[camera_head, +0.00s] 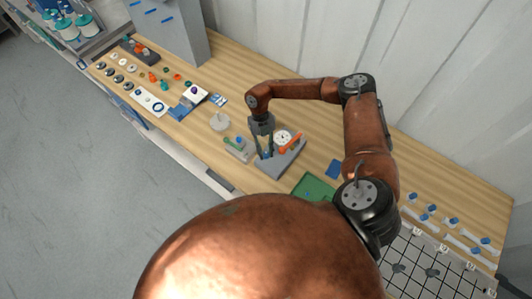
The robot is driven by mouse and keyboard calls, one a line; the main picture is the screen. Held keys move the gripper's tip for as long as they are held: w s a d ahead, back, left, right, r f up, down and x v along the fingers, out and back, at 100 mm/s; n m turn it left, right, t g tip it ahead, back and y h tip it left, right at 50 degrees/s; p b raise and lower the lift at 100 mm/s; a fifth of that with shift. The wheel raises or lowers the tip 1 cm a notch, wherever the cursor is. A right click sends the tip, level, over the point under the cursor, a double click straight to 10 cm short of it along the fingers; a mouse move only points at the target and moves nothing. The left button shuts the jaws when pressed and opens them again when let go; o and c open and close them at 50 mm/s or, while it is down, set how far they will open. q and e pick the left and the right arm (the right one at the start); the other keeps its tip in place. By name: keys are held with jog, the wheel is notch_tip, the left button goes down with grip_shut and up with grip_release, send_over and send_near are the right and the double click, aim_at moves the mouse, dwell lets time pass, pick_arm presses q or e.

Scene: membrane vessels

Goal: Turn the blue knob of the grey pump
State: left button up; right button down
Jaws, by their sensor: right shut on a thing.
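The grey pump (284,164) sits on the wooden bench near the middle of the head view, with a white round dial and an orange lever on it. My right gripper (264,153) points down at the left part of the pump, its fingers closed in on something there. The blue knob is hidden or too small to make out between the fingers; the grip is where the knob would be. My left gripper is not in view.
A small grey block (236,152) with green and blue parts stands just left of the pump. A white round piece (219,122) lies behind it. A green tray (313,187) lies to the right. Several small parts fill the bench's left end.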

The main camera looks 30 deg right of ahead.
jog(key=n, duration=0.2)
jog(key=n+h+b, duration=0.2)
jog(key=n, duration=0.1)
jog(key=shift+w+a+n, duration=0.1)
jog(key=shift+a+n, duration=0.15)
jog(key=shift+n, duration=0.05)
jog(key=shift+n+t+h+b, duration=0.4)
jog(key=shift+n+h+b, duration=0.55)
jog(key=shift+n, duration=0.95)
jog(key=shift+r, duration=0.1)
jog(key=c, duration=1.7)
grip_release()
jog(key=v, duration=1.2)
